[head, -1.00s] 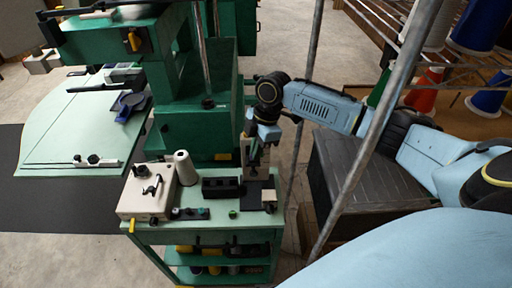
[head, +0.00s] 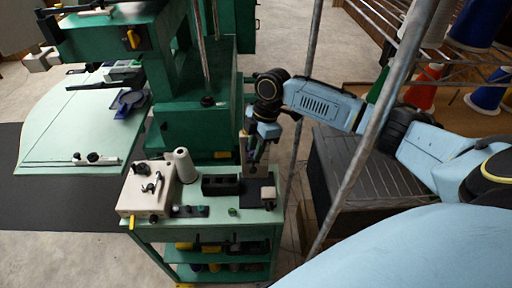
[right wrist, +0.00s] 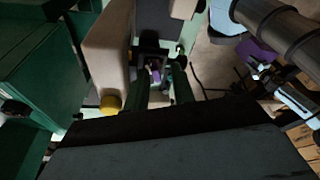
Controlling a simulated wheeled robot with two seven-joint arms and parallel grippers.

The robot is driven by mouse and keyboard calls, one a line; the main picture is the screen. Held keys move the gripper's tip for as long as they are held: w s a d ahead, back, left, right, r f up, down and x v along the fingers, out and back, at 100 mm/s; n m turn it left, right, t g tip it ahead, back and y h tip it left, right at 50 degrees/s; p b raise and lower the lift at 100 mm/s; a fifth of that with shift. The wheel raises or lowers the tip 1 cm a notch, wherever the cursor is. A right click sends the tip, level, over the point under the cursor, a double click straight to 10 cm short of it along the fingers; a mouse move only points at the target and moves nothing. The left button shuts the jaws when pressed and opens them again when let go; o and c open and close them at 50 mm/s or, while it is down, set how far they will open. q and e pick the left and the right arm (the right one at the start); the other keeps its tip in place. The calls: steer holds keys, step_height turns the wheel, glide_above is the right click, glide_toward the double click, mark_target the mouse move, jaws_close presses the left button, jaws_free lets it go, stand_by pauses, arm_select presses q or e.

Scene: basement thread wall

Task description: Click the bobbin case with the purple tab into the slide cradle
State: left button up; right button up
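My right gripper (head: 255,166) points down over the right part of the small green cart. In the right wrist view its two dark fingers (right wrist: 163,84) stand a little apart. A small purple patch (right wrist: 155,74) with a bright bit beside it shows between the fingertips, close to the left one. It looks like the purple tab of the bobbin case; whether the fingers press on it I cannot tell. In the head view the case is too small or hidden by the gripper. I cannot pick out the slide cradle for sure. My left gripper is out of view.
The cart top holds a beige box (head: 145,196), a white cone (head: 185,166), a black block (head: 219,185) and a small beige block (head: 268,193). A beige post (head: 243,147) stands close beside the gripper. A grey pole (head: 372,140) crosses in front of my right arm.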

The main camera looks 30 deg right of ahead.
steer(key=v, duration=1.3)
